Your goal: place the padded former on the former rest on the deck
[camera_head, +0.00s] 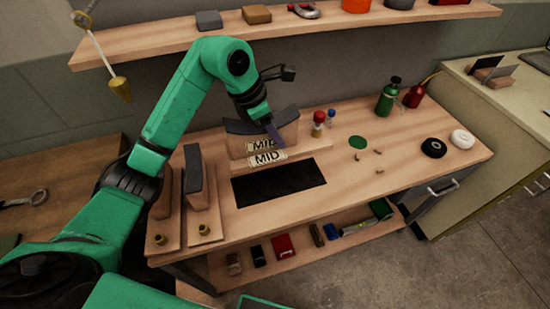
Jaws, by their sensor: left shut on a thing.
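The padded former (289,134), a wooden piece with a dark curved pad along its top and a "MID" label, is upright at the back of the workbench. My left gripper (273,130) reaches it from above and is shut on it near its middle, hiding part of the pad and label. Directly below and in front is the former rest (310,155), a low wooden bar with its own "MID" label. The former appears at or just above the rest; I cannot tell whether they touch. My right gripper is not in view.
A black mat (280,183) lies in front of the rest. Small bottles (318,124), a green bottle (386,98) and tape rolls (433,148) are to the right. A shelf (300,28) hangs behind.

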